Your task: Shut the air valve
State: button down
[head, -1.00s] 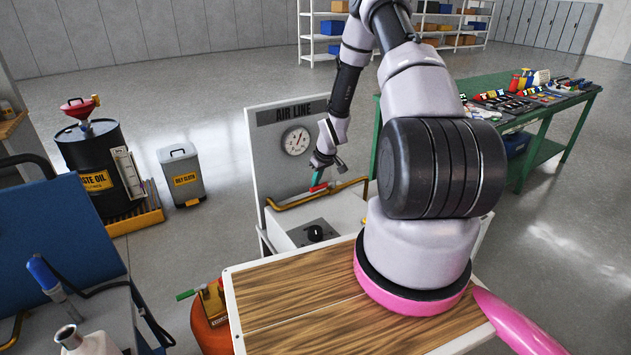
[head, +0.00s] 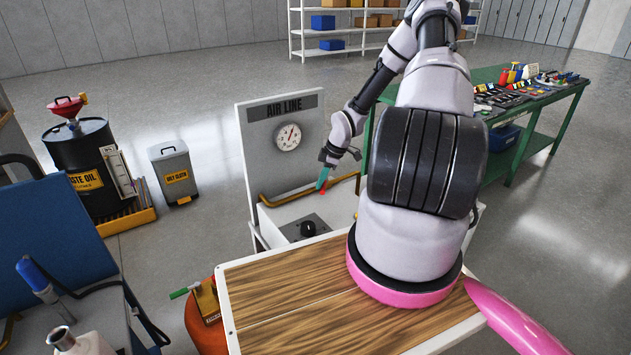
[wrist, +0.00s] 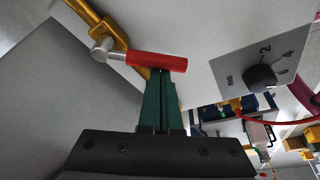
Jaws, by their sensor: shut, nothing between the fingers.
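The air valve's red lever (wrist: 157,62) shows in the wrist view, joined by a silver stem to the gold pipe and valve body (wrist: 108,42). The lever lies across the pipe's direction there. In the head view, only a small bit of red (head: 323,191) shows at my fingertips, above the white bench. My gripper (head: 322,182) is shut and empty. Its green fingers (wrist: 160,80) point at the lever, with the tips at its near side in the wrist view. I cannot tell whether they touch it. My wrist hides part of the valve in the head view.
The AIR LINE panel (head: 283,143) with a round gauge (head: 288,137) stands behind the valve. A black knob (head: 308,229) on a grey plate sits in front. The gold pipe (head: 285,195) runs along the bench. A green table (head: 545,115) stands to the right.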

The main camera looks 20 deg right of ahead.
jog(key=n, duration=0.1)
jog(key=s+d+n, duration=0.1)
jog(key=shift+d+n+g, duration=0.3)
jog(key=shift+n+g, duration=0.1)
jog(key=n, duration=0.1)
jog(key=d+n, duration=0.1)
jog(key=d+n+g, duration=0.1)
jog(key=shift+s+n, duration=0.25)
jog(key=shift+n, duration=0.05)
jog(key=shift+d, duration=0.5)
